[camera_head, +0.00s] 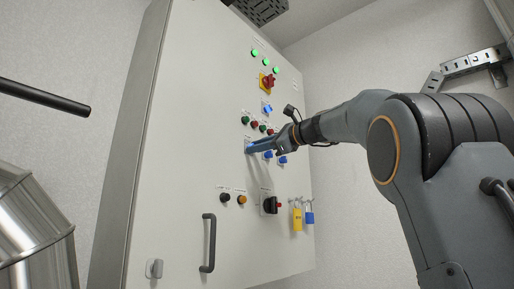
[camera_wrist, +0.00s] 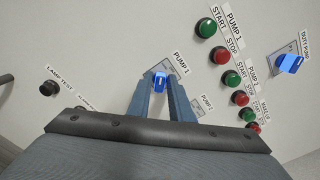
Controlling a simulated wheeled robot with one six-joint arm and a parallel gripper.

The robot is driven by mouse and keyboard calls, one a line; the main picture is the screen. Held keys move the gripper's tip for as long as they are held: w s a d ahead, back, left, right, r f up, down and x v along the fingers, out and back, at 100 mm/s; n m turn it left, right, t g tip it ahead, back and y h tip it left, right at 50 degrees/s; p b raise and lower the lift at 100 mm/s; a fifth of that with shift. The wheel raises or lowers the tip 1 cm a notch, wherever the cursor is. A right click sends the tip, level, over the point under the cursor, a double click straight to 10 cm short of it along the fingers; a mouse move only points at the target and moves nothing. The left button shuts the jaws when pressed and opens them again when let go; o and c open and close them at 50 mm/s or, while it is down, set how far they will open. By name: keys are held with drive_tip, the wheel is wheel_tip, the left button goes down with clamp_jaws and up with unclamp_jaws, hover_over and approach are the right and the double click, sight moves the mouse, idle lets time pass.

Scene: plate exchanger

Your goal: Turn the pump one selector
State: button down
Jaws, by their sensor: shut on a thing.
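The pump one selector (camera_wrist: 160,80) is a blue knob on a small plate labelled PUMP 1 in the wrist view. My gripper (camera_wrist: 160,90) has its two blue fingers on either side of the knob and is shut on it. In the head view my gripper (camera_head: 250,147) reaches the cabinet face from the right, and its fingers hide most of the selector there. The knob's pointer angle is hard to read between the fingers.
The cabinet (camera_head: 180,150) fills the middle. Red and green buttons (camera_wrist: 232,77) and a duty pump selector (camera_wrist: 288,64) sit right of my fingers. A lamp test button (camera_wrist: 49,88) is at left. A handle (camera_head: 208,243) and padlocks (camera_head: 297,219) are lower down.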

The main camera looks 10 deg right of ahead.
drive_tip(key=c, duration=1.8)
unclamp_jaws()
drive_tip(key=b+v, duration=0.2)
drive_tip(key=v, duration=0.6)
